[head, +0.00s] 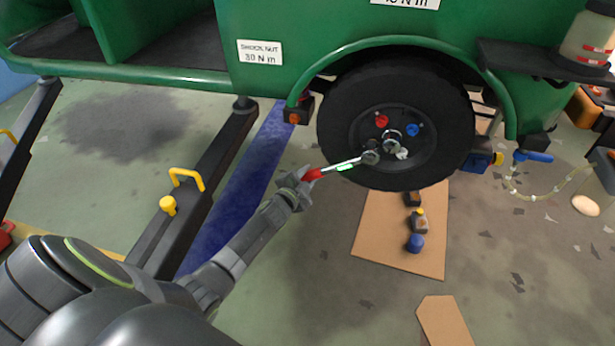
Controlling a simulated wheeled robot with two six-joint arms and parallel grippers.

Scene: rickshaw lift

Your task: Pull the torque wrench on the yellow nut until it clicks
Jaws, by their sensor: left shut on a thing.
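The torque wrench (340,167) has a red handle, a silver shaft and a bright green patch along the shaft. Its round head (371,157) lies over the lower left part of the wheel's hub. No yellow nut shows on the wheel; the wrench head covers the spot beneath it. A red nut (381,120), a blue nut (412,129) and a whitish nut (402,154) sit around the silver hub centre (391,140). My left gripper (304,178) is shut on the red handle end, left of and below the wheel. My right gripper is out of view.
The black tyre (440,150) sits under the green body (330,40). A dark lift beam (205,190) with yellow handles stands at left. A cardboard sheet (390,235) with several small parts lies below the wheel. A blue-handled valve and hose (535,156) are at right.

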